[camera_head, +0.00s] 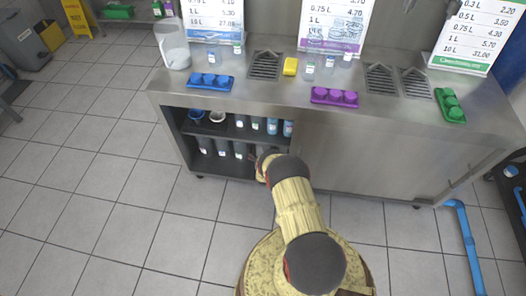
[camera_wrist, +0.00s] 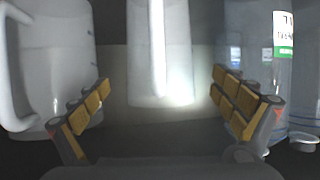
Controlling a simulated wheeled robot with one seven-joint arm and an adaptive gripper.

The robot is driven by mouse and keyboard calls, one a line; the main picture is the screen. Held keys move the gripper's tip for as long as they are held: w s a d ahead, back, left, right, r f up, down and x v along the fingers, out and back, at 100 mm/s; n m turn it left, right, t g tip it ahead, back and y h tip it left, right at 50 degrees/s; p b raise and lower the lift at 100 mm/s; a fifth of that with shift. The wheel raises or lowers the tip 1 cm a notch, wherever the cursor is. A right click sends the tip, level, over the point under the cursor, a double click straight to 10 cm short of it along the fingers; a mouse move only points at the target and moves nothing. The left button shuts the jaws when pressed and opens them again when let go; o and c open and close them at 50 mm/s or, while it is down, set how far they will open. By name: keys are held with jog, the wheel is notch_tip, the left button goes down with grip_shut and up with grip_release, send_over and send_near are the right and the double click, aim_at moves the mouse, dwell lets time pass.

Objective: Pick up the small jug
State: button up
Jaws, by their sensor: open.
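In the wrist view, a pale tall vessel (camera_wrist: 174,60) stands ahead between my fingers, its top cut off. A bright vertical strip runs down it; I cannot tell whether this is a handle. A larger-looking white jug (camera_wrist: 60,70) with a loop handle on its left side stands left, partly behind my left finger. I cannot tell which one is the small jug. My gripper (camera_wrist: 160,80) is open and empty, its padded fingers spread either side of the pale vessel. In the head view my arm hides the gripper, in front of the cabinet's lower shelf.
A clear bottle (camera_wrist: 284,60) with a green-edged label stands close to my right finger. The open cabinet (camera_head: 183,140) has several bottles on two shelves.

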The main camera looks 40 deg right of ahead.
jog(key=b+x, duration=0.2)
jog(key=x, duration=0.2)
jog(key=shift+w+d+r, duration=0.15)
jog(key=shift+c, duration=0.5)
jog(key=c, duration=1.1)
jog(key=shift+r, duration=0.1)
jog(key=shift+c, duration=0.5)
